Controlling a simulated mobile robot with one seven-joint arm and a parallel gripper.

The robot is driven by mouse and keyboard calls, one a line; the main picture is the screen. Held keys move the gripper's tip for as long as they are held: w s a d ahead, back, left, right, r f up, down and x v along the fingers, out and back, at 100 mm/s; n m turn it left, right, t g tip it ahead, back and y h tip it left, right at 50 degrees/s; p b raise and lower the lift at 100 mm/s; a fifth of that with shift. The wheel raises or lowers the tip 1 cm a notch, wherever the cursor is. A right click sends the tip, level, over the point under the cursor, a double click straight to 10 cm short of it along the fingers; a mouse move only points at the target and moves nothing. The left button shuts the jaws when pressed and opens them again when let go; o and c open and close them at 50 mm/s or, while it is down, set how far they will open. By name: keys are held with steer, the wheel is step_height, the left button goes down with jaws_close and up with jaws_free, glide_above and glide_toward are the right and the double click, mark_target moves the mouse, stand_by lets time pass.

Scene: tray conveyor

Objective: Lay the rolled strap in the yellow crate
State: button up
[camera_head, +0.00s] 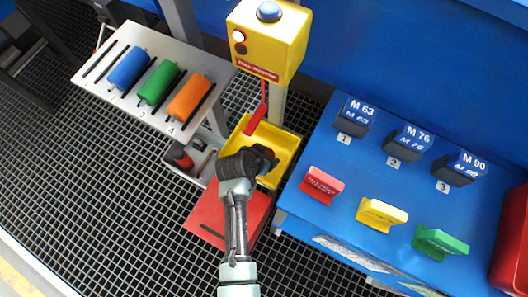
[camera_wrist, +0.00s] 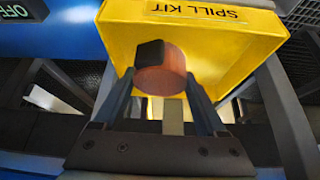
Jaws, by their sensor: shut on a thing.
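The yellow crate (camera_head: 290,142) stands in the middle of the head view, below the yellow switch box. In the wrist view the yellow crate (camera_wrist: 225,55) fills the upper middle, with "SPILL KIT" on its wall. My gripper (camera_head: 264,157) is over the crate's near part and hides some of its inside. In the wrist view my gripper (camera_wrist: 165,92) is shut on a round reddish-brown piece with a dark side, which looks like the rolled strap (camera_wrist: 162,76). It shows in front of the crate's inside; I cannot tell whether it touches the floor.
A yellow switch box (camera_head: 268,42) with a red lever (camera_head: 256,117) stands just behind the crate. A red box (camera_head: 208,217) and a grey bin (camera_head: 180,172) lie nearby. The blue table (camera_head: 320,225) at right holds blocks and coloured signs; a rack (camera_head: 118,38) holds coloured rolls.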

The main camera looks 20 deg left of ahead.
steer(key=shift+f+b, duration=0.35)
steer(key=shift+f, duration=1.35)
steer(key=shift+f, duration=0.2)
steer(key=o, duration=1.3)
steer(key=shift+r, duration=0.1)
steer(key=shift+r, duration=0.2)
steer(key=p+v, duration=0.4)
steer(key=v, duration=0.8)
